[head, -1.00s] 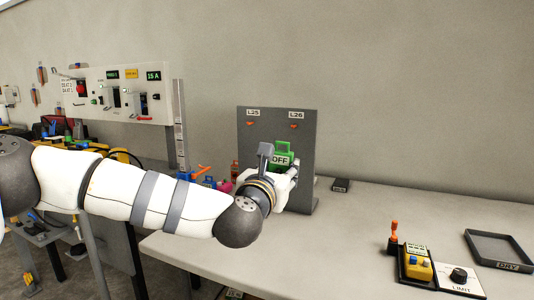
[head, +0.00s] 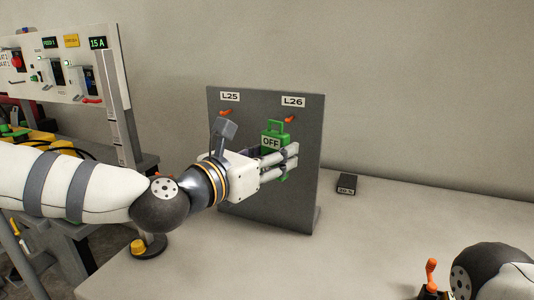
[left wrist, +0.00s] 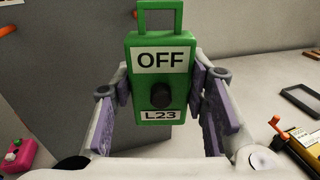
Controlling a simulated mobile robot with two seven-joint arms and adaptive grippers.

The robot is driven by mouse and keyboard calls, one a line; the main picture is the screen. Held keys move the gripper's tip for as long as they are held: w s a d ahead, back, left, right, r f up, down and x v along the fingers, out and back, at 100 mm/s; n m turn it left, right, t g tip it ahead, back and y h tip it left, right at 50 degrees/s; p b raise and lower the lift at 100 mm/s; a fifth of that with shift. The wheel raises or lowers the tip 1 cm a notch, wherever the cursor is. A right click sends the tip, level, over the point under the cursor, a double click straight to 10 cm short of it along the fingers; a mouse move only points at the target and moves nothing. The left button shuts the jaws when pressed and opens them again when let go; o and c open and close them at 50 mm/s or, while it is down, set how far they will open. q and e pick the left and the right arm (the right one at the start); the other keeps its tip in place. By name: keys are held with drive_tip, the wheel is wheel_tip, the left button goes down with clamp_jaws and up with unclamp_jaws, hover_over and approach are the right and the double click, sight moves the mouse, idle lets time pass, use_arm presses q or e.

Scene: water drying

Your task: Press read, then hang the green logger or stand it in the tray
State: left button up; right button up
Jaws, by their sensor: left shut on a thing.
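The green logger (head: 273,140) has a top handle and a plate reading OFF. The left wrist view shows the logger (left wrist: 160,65) upright, with a dark round knob and a label L23. My left gripper (head: 280,160) is shut on it, one finger on each side. The logger is in front of the grey board (head: 235,130), below and left of the L26 hook (head: 291,118). A second orange hook (head: 225,113) is under the label L25. Both hooks look empty. In the left wrist view a dark tray (left wrist: 300,97) lies at right. My right gripper is out of view.
An orange-handled item (head: 431,277) stands at the lower right beside my right arm. A yellow device (left wrist: 306,136) shows in the left wrist view. The table between is clear.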

sight(295, 140)
use_arm(q)
drive_tip(key=shift+w+d+f+b, duration=0.15)
drive_tip(key=shift+w+d+b, duration=0.2)
drive_tip(key=shift+w, duration=0.85)
drive_tip(key=shift+w+d+f+b, duration=0.15)
drive_tip(key=shift+w+d+b, duration=0.25)
drive_tip(key=shift+w, duration=0.75)
drive_tip(key=shift+w+d+f+b, duration=0.15)
drive_tip(key=shift+w+d+b, duration=0.2)
drive_tip(key=shift+w, duration=0.85)
drive_tip(key=shift+w+d+f, duration=0.1)
drive_tip(key=shift+w+f, duration=0.05)
drive_tip(key=shift+w, duration=0.15)
drive_tip(key=shift+w+b, duration=0.15)
drive_tip(key=shift+b, duration=0.15)
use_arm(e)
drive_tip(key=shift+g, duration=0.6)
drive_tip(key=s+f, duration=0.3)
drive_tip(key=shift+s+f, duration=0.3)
use_arm(q)
drive_tip(key=shift+r, duration=0.2)
